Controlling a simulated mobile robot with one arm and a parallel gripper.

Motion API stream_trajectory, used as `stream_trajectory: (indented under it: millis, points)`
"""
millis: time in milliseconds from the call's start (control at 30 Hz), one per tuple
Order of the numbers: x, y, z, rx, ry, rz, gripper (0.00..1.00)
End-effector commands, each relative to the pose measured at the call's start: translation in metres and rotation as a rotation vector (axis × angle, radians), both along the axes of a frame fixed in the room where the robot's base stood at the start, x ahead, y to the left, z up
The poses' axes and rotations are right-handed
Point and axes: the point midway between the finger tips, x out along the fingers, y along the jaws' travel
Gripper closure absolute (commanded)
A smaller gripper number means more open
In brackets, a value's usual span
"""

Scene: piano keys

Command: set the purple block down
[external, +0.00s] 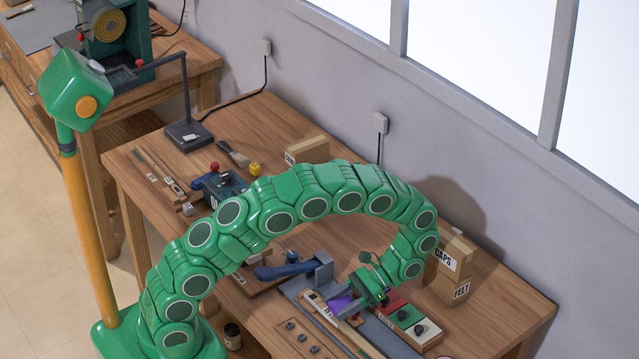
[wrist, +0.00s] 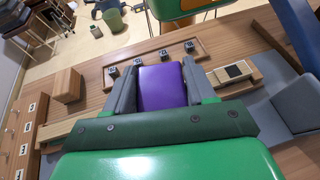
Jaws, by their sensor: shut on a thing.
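The purple block (wrist: 162,86) sits between the two grey fingers of my gripper (wrist: 161,92) in the wrist view, and the gripper is shut on it. In the external view the purple block (external: 340,304) shows at the tip of my gripper (external: 358,295), over the grey fixture (external: 295,287) on the bench. My wrist hides part of it there. I cannot tell whether its underside touches anything.
A blue-handled tool (external: 285,268) lies to the left. A wooden strip (external: 300,336) with several small dark cubes lies in front. CAPS and FELT boxes (external: 450,268) stand behind.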

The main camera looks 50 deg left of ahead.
Motion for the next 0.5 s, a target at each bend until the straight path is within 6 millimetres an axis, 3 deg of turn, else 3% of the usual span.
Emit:
stream_trajectory:
  millis: [500]
  points:
    - [-0.005, 0.018, 0.0, 0.001, -0.001, -0.15, 0.76]
